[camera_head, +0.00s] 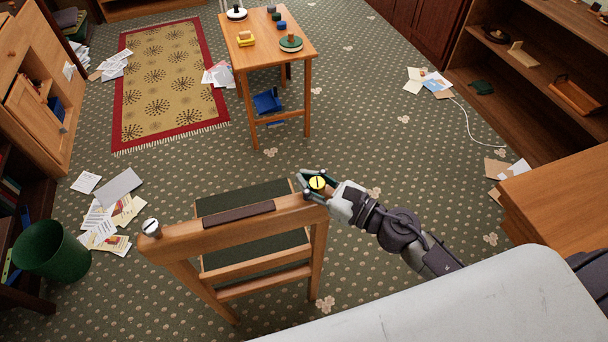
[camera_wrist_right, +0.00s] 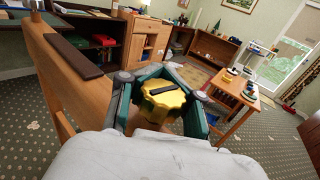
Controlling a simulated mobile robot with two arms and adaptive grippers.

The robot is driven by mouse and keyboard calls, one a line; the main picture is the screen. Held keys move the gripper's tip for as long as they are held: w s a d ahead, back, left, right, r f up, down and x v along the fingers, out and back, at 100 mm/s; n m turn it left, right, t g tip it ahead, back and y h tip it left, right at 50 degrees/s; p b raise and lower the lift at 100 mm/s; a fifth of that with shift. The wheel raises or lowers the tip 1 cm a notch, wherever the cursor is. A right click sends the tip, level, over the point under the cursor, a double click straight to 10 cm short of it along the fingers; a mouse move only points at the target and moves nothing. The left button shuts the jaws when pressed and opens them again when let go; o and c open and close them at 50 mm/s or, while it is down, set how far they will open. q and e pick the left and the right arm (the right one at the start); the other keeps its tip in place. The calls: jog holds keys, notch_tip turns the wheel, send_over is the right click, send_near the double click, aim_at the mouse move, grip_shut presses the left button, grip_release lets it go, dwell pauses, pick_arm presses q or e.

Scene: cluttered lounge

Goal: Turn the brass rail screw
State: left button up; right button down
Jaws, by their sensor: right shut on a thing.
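The brass rail screw (camera_head: 317,183) is a yellow, lobed knob with a dark slot, at the right end of the wooden rail (camera_head: 290,212). My right gripper (camera_head: 313,183) is around the screw and shut on it. In the right wrist view the knob (camera_wrist_right: 162,104) sits between the green fingers of the gripper (camera_wrist_right: 165,100), its dark slot bar facing me. A silver screw (camera_head: 151,227) stands at the rail's left end. A dark brown pad (camera_head: 239,214) lies along the rail top. My left gripper is not in view.
A small wooden table (camera_head: 270,60) with coloured pieces stands behind. A green bin (camera_head: 52,250) stands at left, with loose papers (camera_head: 105,215) near it. A wooden cabinet (camera_head: 560,195) is at right. Patterned carpet is open between the rail and the table.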

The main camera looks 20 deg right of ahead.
jog(key=m+t+h, duration=0.1)
jog(key=h, duration=0.1)
jog(key=m+t+h+p, duration=0.1)
jog(key=m+h, duration=0.1)
jog(key=shift+w+d, duration=0.1)
jog(key=shift+d, duration=0.1)
jog(key=m+t+h, duration=0.1)
jog(key=h, duration=0.1)
jog(key=m+h, duration=0.1)
jog(key=h, duration=0.1)
jog(key=shift+d+f+m+t+p, duration=0.1)
jog(key=shift+d+m+t+p, duration=0.25)
jog(key=shift+m+t+p, duration=0.05)
jog(key=h, duration=0.1)
jog(key=m+h, duration=0.2)
jog(key=h, duration=0.1)
jog(key=shift+w+d, duration=0.1)
jog(key=shift+d, duration=0.15)
jog(key=shift+d+m+g+h+b, duration=0.15)
jog(key=shift+m+h+b, duration=0.15)
jog(key=shift+m+h, duration=0.7)
jog(key=shift+d+m+g+h+b, duration=0.15)
jog(key=shift+m+h+b, duration=0.15)
jog(key=shift+m+h, duration=0.7)
jog(key=shift+h, duration=0.6)
jog(key=c, duration=1.2)
grip_release()
jog(key=shift+o, duration=0.6)
jog(key=shift+a, duration=0.1)
